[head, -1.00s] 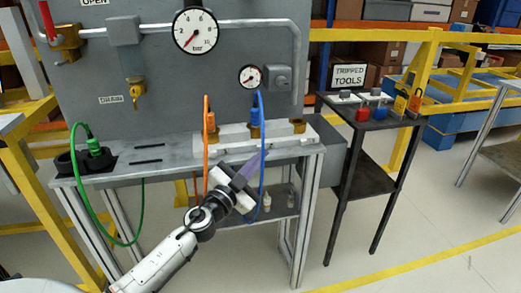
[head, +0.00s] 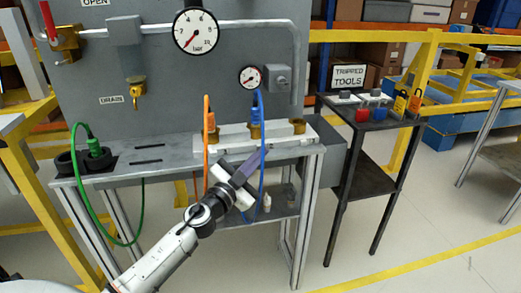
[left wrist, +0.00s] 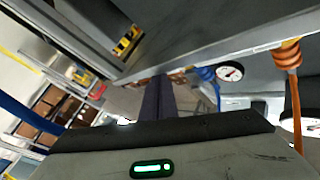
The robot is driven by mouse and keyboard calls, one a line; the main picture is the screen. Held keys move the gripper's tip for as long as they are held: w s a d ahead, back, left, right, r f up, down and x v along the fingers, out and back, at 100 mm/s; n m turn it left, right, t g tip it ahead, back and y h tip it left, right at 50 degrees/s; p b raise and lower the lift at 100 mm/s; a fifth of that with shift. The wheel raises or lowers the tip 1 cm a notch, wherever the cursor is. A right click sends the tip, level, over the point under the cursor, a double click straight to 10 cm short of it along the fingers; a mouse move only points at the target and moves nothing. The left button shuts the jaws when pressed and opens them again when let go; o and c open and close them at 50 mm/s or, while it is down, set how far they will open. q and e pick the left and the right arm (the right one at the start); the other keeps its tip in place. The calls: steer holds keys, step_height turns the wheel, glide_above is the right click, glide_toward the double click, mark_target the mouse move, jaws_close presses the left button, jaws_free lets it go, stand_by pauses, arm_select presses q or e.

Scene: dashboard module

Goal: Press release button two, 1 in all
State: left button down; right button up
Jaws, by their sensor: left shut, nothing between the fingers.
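A pale block (head: 231,133) on the bench carries several brass sockets. An orange plug (head: 209,121) is in the left one, a blue plug (head: 254,116) in the middle one, and the right brass socket (head: 298,127) is empty. I cannot make out any release button or its number. My left gripper (head: 263,153) is shut and empty, its tips at the bench's front edge just below the blue plug. In the left wrist view the shut fingers (left wrist: 158,80) point towards the blue plug (left wrist: 205,73); contact cannot be told. My right gripper is not in view.
The blue hose (head: 262,180) hangs close beside my left fingers, and the orange hose (head: 205,165) hangs to their left. A green cable (head: 78,190) loops at the bench's left. A dark side table (head: 375,120) with a TRIPPED TOOLS sign (head: 349,76) stands right.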

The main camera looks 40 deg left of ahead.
arm_select(q)
steer(key=shift+a+f, duration=0.25)
steer(key=shift+f, duration=0.05)
steer(key=shift+s+d+f, duration=0.35)
steer(key=shift+s+d, duration=0.3)
steer(key=shift+s+d+r+p, duration=0.15)
steer(key=shift+s+d, duration=0.65)
steer(key=shift+d, duration=0.2)
steer(key=shift+s+d+r+p, duration=0.15)
steer(key=shift+s+d, duration=0.6)
steer(key=shift+d, duration=0.2)
